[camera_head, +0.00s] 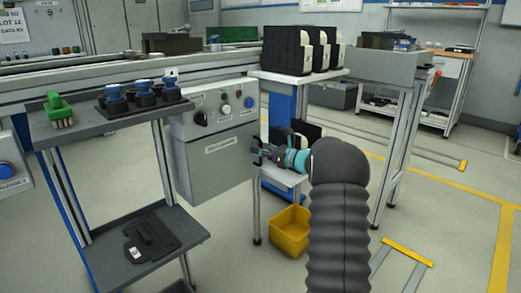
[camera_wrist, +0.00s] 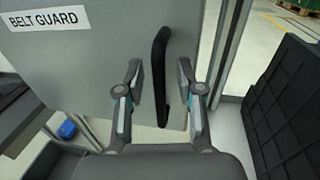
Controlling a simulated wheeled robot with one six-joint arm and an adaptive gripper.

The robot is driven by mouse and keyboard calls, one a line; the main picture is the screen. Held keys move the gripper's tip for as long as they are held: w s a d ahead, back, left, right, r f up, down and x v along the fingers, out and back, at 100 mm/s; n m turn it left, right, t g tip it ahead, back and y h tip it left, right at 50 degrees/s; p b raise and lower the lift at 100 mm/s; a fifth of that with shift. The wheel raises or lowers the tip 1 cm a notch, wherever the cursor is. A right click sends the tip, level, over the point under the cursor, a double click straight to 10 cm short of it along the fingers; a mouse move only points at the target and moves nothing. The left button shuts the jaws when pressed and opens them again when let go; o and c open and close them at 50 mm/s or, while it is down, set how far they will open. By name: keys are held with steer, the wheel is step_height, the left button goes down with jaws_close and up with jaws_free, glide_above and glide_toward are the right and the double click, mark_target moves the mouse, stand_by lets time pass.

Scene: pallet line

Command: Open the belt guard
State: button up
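The belt guard (camera_wrist: 95,50) is a grey panel with a white "BELT GUARD" label at upper left in the wrist view. It looks closed. A black upright bar handle (camera_wrist: 160,75) is on its right part. My gripper (camera_wrist: 159,72) is open, with one finger on each side of the handle and gaps showing on both sides. How deep the fingers reach around the handle I cannot tell. In the head view the guard is the front of the grey control box (camera_head: 215,165), and my gripper (camera_head: 257,152) is at its right edge; the handle is not clear there.
Knobs and buttons (camera_head: 224,108) sit on the panel above the guard. A shelf (camera_head: 115,122) with blue-topped parts stands left. Right of the guard are a small table (camera_head: 300,78) with black bins and, below, a yellow bin (camera_head: 289,232). A dark ribbed block (camera_wrist: 285,100) stands close right in the wrist view.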

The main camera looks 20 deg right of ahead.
jaws_close()
steer(key=shift+s, duration=0.1)
